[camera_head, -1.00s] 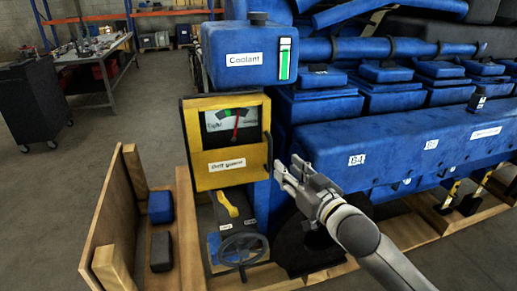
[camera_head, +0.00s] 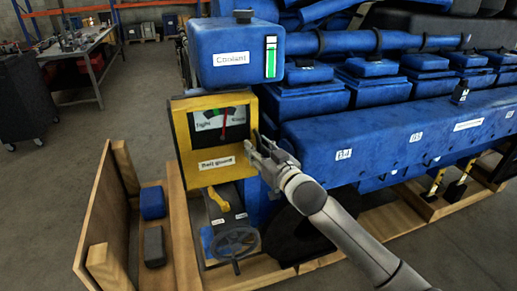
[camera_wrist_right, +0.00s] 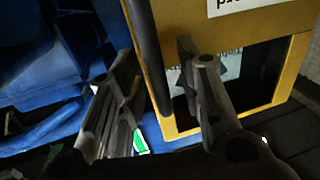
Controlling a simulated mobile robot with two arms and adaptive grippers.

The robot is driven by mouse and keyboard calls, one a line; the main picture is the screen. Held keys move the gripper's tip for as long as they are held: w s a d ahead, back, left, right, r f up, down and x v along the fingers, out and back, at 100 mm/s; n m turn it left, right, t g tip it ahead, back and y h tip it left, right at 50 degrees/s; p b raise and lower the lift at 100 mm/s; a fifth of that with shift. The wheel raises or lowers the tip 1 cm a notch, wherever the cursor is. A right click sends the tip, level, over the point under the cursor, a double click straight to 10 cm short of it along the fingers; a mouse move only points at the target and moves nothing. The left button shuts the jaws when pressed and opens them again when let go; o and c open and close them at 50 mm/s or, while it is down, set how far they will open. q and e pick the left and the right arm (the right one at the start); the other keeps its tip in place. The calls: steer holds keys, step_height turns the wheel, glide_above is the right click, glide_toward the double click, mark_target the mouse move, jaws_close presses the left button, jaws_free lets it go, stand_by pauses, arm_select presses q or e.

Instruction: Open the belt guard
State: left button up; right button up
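The belt guard (camera_head: 213,165) is a yellow panel on the engine's front end, with a window over a gauge marked from tight to loose. It appears closed. It also shows in the right wrist view (camera_wrist_right: 284,62). Its dark handle bar (camera_wrist_right: 148,55) stands along the panel's edge. My right gripper (camera_head: 259,158) is at the guard's right edge in the head view. In the right wrist view the right gripper's fingers (camera_wrist_right: 160,92) are apart, with the handle bar between them. I cannot tell whether either finger touches it. My left gripper is not in view.
A blue coolant tank (camera_head: 232,55) sits just above the guard. A handwheel (camera_head: 235,243) is below it. The blue engine (camera_head: 400,135) fills the right side. A wooden board (camera_head: 103,215) stands to the left, near a blue block (camera_head: 152,202) and a black block (camera_head: 154,246).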

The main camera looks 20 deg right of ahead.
steer(key=shift+c, duration=1)
jaws_close()
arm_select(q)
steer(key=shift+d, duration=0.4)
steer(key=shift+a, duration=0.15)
arm_select(e)
steer(key=shift+s, duration=0.15)
